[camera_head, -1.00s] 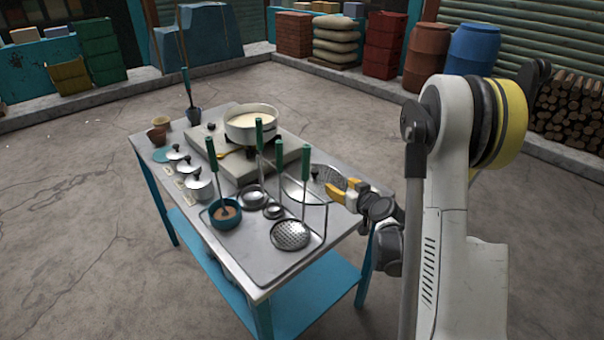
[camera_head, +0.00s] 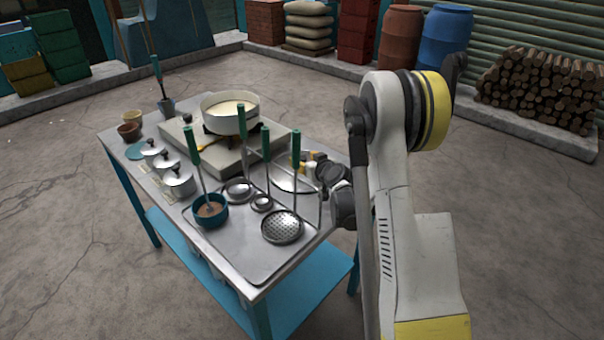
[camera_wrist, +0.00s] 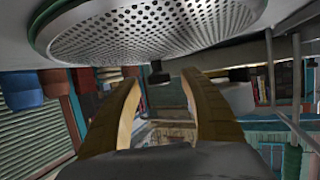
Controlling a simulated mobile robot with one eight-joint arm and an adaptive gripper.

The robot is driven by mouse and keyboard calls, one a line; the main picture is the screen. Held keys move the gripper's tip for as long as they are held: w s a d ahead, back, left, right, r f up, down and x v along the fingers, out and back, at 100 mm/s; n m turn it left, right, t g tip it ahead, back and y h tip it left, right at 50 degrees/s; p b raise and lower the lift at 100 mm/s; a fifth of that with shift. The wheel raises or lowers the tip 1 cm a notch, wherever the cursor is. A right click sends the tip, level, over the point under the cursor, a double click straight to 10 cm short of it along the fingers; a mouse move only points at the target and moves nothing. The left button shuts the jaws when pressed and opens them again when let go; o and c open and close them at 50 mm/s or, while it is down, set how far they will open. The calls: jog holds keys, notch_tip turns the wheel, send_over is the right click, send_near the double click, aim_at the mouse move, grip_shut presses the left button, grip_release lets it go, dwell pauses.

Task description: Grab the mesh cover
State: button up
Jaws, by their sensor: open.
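The mesh cover is a round perforated metal disc with a dark knob. It fills the top of the wrist view (camera_wrist: 150,30), and the knob (camera_wrist: 158,75) shows below its edge. In the head view only part of the cover (camera_head: 288,184) shows at the table's right side, behind the ladle handles. My gripper (camera_wrist: 161,80) is open. Its two yellow fingers are spread with the knob between the tips in the picture; contact cannot be told. In the head view my gripper (camera_head: 315,161) is partly hidden by my arm.
A white pot (camera_head: 229,115) of milk stands on the stove block. Several upright green-handled ladles, including a skimmer (camera_head: 282,227), stand in front of the cover. A blue bowl (camera_head: 209,215) and lidded pots (camera_head: 179,184) are to the left.

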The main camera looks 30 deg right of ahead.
jog(key=shift+w+f, duration=0.2)
jog(key=shift+w, duration=0.4)
grip_shut()
jog(key=shift+r, duration=0.2)
